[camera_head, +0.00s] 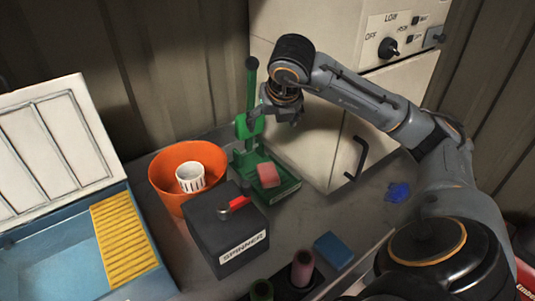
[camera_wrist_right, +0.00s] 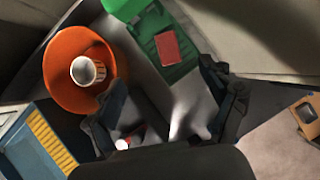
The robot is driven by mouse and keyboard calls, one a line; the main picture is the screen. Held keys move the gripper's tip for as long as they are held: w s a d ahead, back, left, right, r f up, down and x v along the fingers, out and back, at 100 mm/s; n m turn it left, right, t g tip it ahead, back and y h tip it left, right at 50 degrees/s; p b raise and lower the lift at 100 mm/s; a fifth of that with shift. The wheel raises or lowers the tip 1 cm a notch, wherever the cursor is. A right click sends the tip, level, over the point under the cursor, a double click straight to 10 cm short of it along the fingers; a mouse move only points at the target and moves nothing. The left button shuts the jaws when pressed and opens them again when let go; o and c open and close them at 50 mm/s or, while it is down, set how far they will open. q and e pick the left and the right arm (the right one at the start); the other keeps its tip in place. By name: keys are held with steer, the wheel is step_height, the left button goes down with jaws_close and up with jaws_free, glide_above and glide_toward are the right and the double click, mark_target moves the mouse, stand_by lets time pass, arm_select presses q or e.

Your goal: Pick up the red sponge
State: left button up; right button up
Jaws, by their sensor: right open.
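The red sponge (camera_head: 268,175) is a small pinkish-red block on the base of a green stand (camera_head: 285,191). It also shows in the right wrist view as a red rectangle (camera_wrist_right: 173,47) on the green base. My right gripper (camera_head: 284,118) is above the sponge, close to the stand's green post, and apart from the sponge. In the wrist view its two dark fingers (camera_wrist_right: 168,85) are spread with nothing held between them, and the sponge lies beyond them. My left gripper is in neither view.
A black box labelled SPINNER (camera_head: 230,236) with a red handle stands in front of the stand. An orange bucket (camera_head: 160,179) holding a white cup (camera_head: 190,177) is left. A white cabinet (camera_head: 310,140) stands behind. A blue block (camera_head: 333,250) and blue cloth (camera_head: 398,191) lie right.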

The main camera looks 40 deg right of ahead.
step_height(320, 180, down, 10)
steer(key=b, duration=0.8)
glide_above(268, 172)
steer(key=s+a, duration=0.2)
steer(key=f, duration=0.8)
steer(key=shift+s+f, duration=0.2)
steer(key=x, duration=0.2)
steer(key=p+x, duration=0.1)
steer(key=x, duration=0.1)
steer(key=shift+w+d+f+p, duration=0.1)
steer(key=shift+d+f+p, duration=0.2)
steer(key=shift+d, duration=0.15)
steer(key=shift+w+f, duration=0.15)
steer(key=shift+f, duration=0.1)
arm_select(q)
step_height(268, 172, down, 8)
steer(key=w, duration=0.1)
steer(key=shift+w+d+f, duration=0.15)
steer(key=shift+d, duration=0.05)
arm_select(e)
steer(key=c, duration=1.1)
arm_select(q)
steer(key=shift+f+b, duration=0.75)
arm_select(e)
step_height(268, 172, up, 10)
steer(key=shift+r, duration=0.1)
